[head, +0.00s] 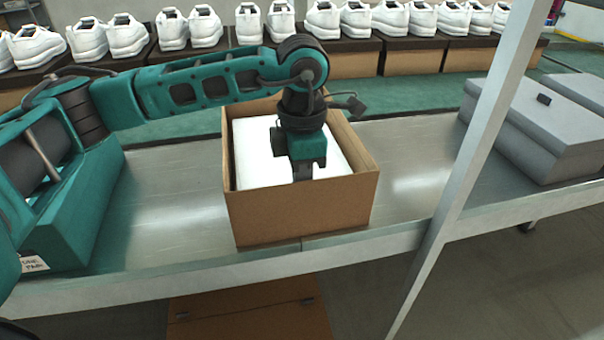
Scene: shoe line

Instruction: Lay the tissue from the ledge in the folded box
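The folded box (300,212) is an open brown cardboard box standing on the metal line. A white sheet, which looks like the tissue (255,160), lies inside it and spans most of the opening. My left gripper (302,178) points down into the box, over the white sheet. Its fingers are small and partly hidden, so I cannot tell whether they are open or hold the sheet. My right gripper is not in view. I cannot make out the ledge.
Grey closed boxes (545,135) stand at the right on the metal line (175,215). A slanted grey post (465,170) crosses in front. White shoes (205,27) stand on boxes along the back. A brown carton (250,312) lies below.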

